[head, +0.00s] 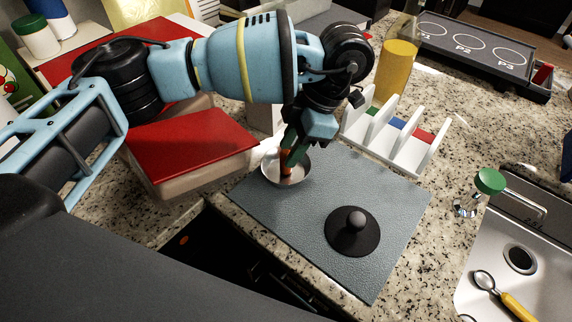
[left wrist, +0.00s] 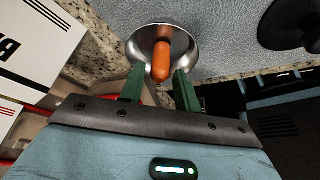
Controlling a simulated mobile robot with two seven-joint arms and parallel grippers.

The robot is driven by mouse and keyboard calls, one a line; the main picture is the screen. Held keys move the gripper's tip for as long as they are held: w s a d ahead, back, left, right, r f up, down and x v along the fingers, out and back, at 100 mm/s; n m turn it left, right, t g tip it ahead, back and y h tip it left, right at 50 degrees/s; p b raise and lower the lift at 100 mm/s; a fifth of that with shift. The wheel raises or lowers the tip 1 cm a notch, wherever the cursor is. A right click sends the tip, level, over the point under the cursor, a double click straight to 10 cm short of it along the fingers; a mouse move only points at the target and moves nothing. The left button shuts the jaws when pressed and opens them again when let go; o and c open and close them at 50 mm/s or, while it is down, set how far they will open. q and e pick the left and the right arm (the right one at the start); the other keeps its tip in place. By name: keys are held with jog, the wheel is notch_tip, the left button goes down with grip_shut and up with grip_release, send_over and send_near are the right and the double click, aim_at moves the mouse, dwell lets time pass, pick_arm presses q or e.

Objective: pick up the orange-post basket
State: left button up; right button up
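The orange-post basket is a small shiny metal bowl (head: 294,180) with an upright orange post (head: 286,158) rising from its middle. It sits on the grey mat near the mat's left corner. It also shows in the left wrist view as a bowl (left wrist: 138,45) with its post (left wrist: 161,62) pointing toward the camera. My left gripper (head: 295,152) is over the bowl, its green fingers pointing down around the post. In the left wrist view the fingers (left wrist: 159,74) are apart, one on each side of the post's end, with gaps visible. My right gripper is not in view.
The grey mat (head: 320,190) also holds a black lid with a knob (head: 352,234). A white slotted rack (head: 400,142) and a yellow cylinder (head: 394,70) stand behind. A red-topped block (head: 190,140) is left. A sink (head: 515,235) is right, and the counter's front edge is close.

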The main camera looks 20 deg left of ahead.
pick_arm(q)
jog(key=shift+x, duration=1.9)
jog(key=shift+d, duration=0.1)
jog(key=shift+c, duration=0.4)
grip_shut()
jog(key=shift+w+r, duration=0.1)
jog(key=shift+r, duration=0.35)
jog(key=r, duration=0.2)
jog(key=shift+s+d+r, duration=0.2)
jog(key=shift+s+r, duration=0.15)
jog(key=shift+r, duration=0.05)
jog(key=s+d, duration=0.2)
jog(key=s, duration=0.2)
jog(key=s+d, duration=0.2)
jog(key=s, duration=0.3)
jog(key=s+d+r, duration=0.1)
jog(key=s+d, duration=0.1)
jog(key=s, duration=0.3)
jog(key=shift+d+r, duration=0.1)
jog(key=shift+d, duration=0.1)
